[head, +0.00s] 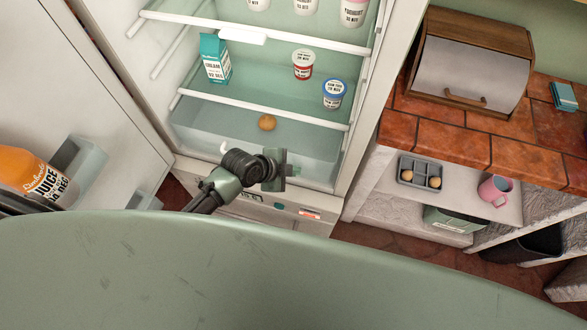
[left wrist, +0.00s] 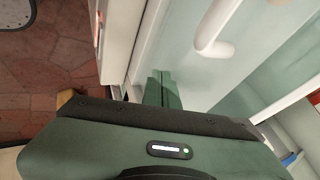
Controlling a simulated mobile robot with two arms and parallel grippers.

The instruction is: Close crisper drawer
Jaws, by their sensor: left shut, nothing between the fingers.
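The crisper drawer (head: 200,130) is a translucent bin low in the open fridge, under the lowest shelf. A round tan item (head: 267,122) shows at the drawer, seemingly inside it. Its white handle (head: 223,147) is partly hidden by my left arm; the handle also shows in the left wrist view (left wrist: 213,38). My left gripper (head: 281,170) is in front of the drawer's front, right of the handle. Its green fingers (left wrist: 163,88) are shut and empty, close to the drawer front; I cannot tell whether they touch. How far the drawer stands out is hard to tell. My right gripper is not in view.
The open fridge door (head: 85,65) stands at the left, holding an orange juice bottle (head: 32,172). A tiled counter (head: 455,130) with a bread box (head: 470,65) is at the right.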

